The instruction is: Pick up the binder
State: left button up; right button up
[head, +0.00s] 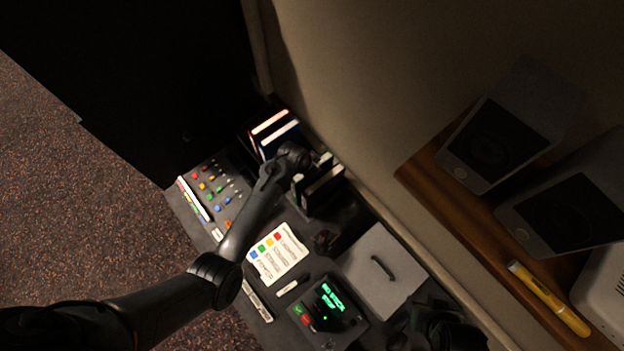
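Several binders stand upright in a row on the back of the desk against the wall. One has a red cover with a pale edge (269,123), one is blue with a pale edge (279,137), and darker ones (322,186) stand to the right. My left arm reaches in from the lower left, and its wrist is in front of the row, between the blue binder and the darker ones. My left gripper (312,164) is dark against the binders. Its fingers and any contact are unclear. A dark shape at the bottom right may be part of my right arm; its fingers do not show clearly.
The desk carries a panel of coloured knobs (212,190), a white sheet with coloured squares (277,254), a device with a green display (329,306) and a grey handled lid (381,269). A wooden shelf (446,210) at right holds speakers (511,125) and a yellow marker (549,299).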

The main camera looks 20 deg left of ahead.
pick_arm(q)
jog(key=shift+f, duration=0.1)
dwell(0.3)
grip_shut()
